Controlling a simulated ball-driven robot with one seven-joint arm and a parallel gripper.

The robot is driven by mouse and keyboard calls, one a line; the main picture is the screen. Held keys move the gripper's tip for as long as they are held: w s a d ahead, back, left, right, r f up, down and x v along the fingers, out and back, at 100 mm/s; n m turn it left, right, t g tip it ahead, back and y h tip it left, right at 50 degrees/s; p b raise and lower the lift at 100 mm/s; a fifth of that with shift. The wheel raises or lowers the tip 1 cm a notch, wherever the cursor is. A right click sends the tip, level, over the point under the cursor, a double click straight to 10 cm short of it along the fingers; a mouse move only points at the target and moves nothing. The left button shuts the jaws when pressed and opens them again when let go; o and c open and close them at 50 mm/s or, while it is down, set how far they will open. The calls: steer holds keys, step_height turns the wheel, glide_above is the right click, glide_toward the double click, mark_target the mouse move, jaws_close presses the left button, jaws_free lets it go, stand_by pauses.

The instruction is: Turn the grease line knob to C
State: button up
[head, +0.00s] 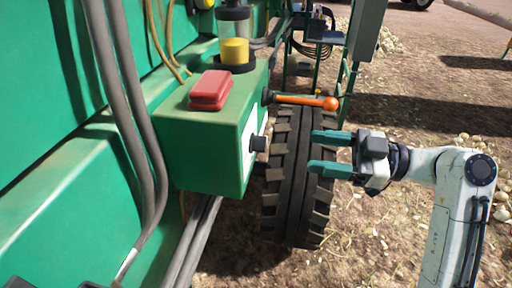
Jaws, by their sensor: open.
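A small black knob (259,144) sticks out from a white plate (249,150) on the right face of a green box (212,125). The plate is seen nearly edge-on, so I cannot read its letters or the knob's setting. My gripper (318,152) has two teal fingers pointing left toward the knob. It is open and empty, to the right of the knob and apart from it. The fingers show in front of the tire in the picture.
An orange lever with a ball end (329,103) juts right from the box, just above my gripper's fingers. A red block (210,90) and a yellow-filled clear cup (235,50) sit on top. A large black tire (297,180) stands behind. Bare ground lies to the right.

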mark_target(266, 145)
steer(key=a, duration=0.3)
steer(key=w+a+p, duration=0.1)
steer(key=a, duration=0.3)
steer(key=w+a+p, duration=0.1)
steer(key=a, duration=0.2)
steer(key=shift+a, duration=0.15)
steer(key=shift+c, duration=0.2)
steer(key=c, duration=1)
steer(key=shift+m, duration=0.4)
steer(key=m+p, duration=0.2)
steer(key=m, duration=0.3)
steer(key=shift+m, duration=0.3)
steer(key=m+p, duration=0.2)
steer(key=m, duration=0.1)
steer(key=shift+r, duration=0.1)
steer(key=shift+m+p, duration=0.9)
steer(key=shift+m, duration=0.3)
